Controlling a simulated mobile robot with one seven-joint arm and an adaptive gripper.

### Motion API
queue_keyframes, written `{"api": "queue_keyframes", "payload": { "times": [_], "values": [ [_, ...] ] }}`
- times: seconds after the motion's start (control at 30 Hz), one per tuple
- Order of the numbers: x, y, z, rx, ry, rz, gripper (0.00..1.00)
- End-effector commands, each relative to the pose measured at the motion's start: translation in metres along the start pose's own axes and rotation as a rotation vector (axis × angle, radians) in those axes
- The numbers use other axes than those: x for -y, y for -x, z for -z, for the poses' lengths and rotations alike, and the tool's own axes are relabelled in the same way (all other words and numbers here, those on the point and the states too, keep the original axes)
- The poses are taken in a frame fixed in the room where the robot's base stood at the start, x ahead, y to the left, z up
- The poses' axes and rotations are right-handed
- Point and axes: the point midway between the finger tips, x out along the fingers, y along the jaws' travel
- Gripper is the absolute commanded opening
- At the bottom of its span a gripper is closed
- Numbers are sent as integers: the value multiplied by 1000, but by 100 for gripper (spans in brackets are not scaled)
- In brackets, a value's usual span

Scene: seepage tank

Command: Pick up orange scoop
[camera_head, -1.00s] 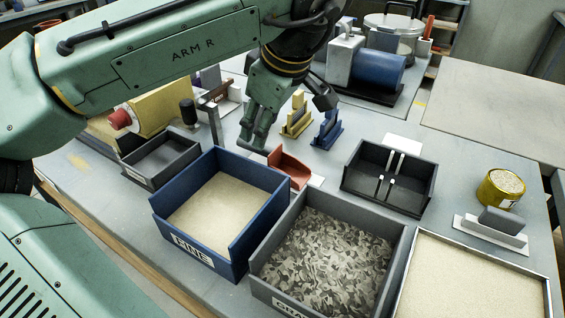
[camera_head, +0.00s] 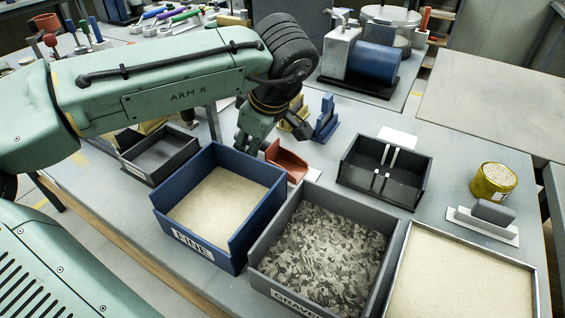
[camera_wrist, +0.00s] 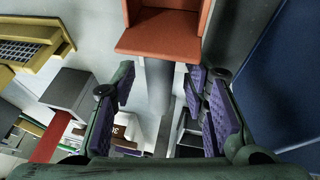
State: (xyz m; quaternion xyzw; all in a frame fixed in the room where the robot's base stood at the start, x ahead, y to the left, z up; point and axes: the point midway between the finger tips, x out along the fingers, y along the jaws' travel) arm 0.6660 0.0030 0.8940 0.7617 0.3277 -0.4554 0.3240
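The orange scoop (camera_head: 287,160) lies on the bench behind the blue and grey bins, its open tray facing the front right. In the wrist view the scoop's tray (camera_wrist: 160,38) is at top centre. A grey cylindrical part (camera_wrist: 158,85), seemingly its handle, runs down from it between the fingers. My gripper (camera_head: 252,140) is low, just left of the scoop in the head view. In the wrist view my gripper (camera_wrist: 160,88) is open, with purple pads either side of the grey part and visible gaps. Whether it is at handle height I cannot tell.
A blue bin of sand (camera_head: 250,238) and a grey bin of gravel (camera_head: 262,270) stand in front. A black divided tray (camera_head: 425,180) is to the right. Yellow and blue upright holders (camera_head: 326,122) stand behind the scoop. An empty dark tray (camera_head: 150,172) is left.

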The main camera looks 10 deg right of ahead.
Motion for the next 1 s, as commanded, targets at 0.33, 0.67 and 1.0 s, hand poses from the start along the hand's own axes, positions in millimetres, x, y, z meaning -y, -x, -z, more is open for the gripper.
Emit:
{"api": "queue_keyframes", "payload": {
  "times": [0.33, 0.67, 1.0],
  "values": [
    [0, 0, 0, 0, 0, 0, 16],
    [0, 0, 0, 0, 0, -1, 0],
    [0, 1, 0, 0, 0, -1, 0]
  ]
}}
